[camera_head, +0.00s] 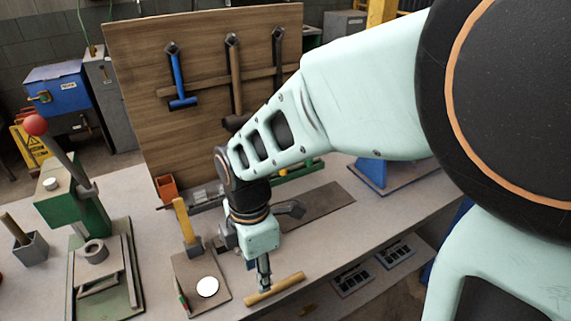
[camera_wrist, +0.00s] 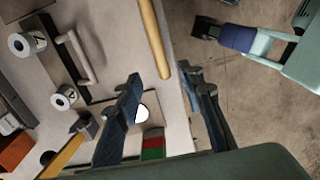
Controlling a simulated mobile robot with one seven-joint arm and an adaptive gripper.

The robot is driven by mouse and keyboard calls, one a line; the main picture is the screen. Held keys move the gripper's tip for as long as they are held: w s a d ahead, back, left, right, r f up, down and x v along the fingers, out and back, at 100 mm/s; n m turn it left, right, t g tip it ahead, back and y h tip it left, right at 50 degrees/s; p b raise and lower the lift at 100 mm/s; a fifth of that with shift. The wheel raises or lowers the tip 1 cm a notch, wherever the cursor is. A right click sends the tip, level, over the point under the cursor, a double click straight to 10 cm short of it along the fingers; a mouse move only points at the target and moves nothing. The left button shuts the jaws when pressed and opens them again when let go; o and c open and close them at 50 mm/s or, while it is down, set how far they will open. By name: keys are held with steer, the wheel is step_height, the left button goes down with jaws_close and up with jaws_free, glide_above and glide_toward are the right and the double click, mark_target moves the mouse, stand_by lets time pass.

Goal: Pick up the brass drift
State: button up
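The brass drift, a plain yellow-tan rod (camera_head: 276,288), lies along the front edge of the workbench (camera_head: 330,262). In the wrist view the rod (camera_wrist: 152,35) runs down from the top edge, and its near end shows between the fingertips. My gripper (camera_head: 264,286) points down over the rod, left of its middle. In the wrist view my gripper (camera_wrist: 168,84) has its two dark fingers apart, one on each side of the rod's line. Nothing is visibly clamped. Whether the fingers touch the rod or stay above it I cannot tell.
A brown board (camera_head: 196,268) with a white disc (camera_head: 207,287) lies just left of my gripper. A green press (camera_head: 92,210) stands at the left. A dark mat (camera_head: 325,205) is behind. Beyond the bench's front edge is open floor (camera_wrist: 255,95).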

mark_target(275, 289)
step_height(275, 289, down, 8)
steer(key=shift+f, duration=0.1)
stand_by(0.4)
steer(key=shift+s, duration=0.1)
jaws_close()
